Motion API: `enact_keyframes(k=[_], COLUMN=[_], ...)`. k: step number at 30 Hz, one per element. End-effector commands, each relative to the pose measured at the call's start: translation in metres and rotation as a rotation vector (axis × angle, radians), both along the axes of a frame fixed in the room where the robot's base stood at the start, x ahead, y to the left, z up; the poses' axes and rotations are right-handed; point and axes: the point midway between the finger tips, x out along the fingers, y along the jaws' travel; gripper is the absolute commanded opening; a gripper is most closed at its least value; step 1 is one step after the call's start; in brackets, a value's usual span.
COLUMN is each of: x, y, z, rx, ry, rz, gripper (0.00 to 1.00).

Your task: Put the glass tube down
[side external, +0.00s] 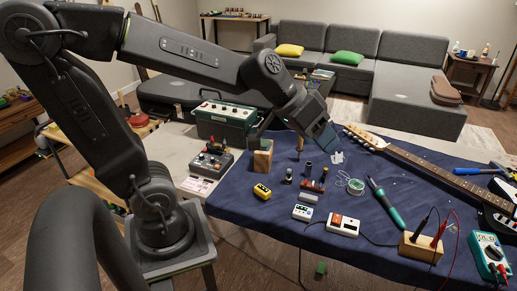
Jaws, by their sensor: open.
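My gripper (326,144) is at the end of the arm, above the blue cloth (265,217) on the table. It points down and to the right, and its jaws are open. I see nothing clearly held in it. I cannot pick out the glass tube for certain. Several small upright pieces stand on the cloth to the left of and below the gripper in the picture. One is a small dark piece with a pale part (288,176), and another is a dark cylinder (308,170). They are too small to tell whether either is glass.
A guitar neck (425,165) lies at the right. A solder spool (355,187), soldering iron (386,205), yellow box (262,191) and white-and-red box (343,225) lie on the cloth. A wooden block (262,158) and green amplifier (224,119) stand left. A multimeter (489,254) lies at the right corner.

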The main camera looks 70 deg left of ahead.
Motion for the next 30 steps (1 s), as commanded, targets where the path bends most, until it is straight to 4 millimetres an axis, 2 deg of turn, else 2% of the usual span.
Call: enact_keyframes(k=[1,3,6,9,14,30], x=[-0.026,-0.057,-0.091,-0.112,-0.123,-0.122], y=[-0.007,-0.009,-0.002,0.007,0.014,0.014], z=[0.005,0.003,-0.002,-0.006,-0.008,-0.008], rx=[0.040,0.104,0.191,0.255,0.295,0.296], ry=[0.014,0.056,0.099,0.123,0.138,0.138], rz=[-0.033,-0.048,-0.034,-0.003,0.024,0.025], gripper=[0.53,0.53,0.53,0.53,0.53,0.53])
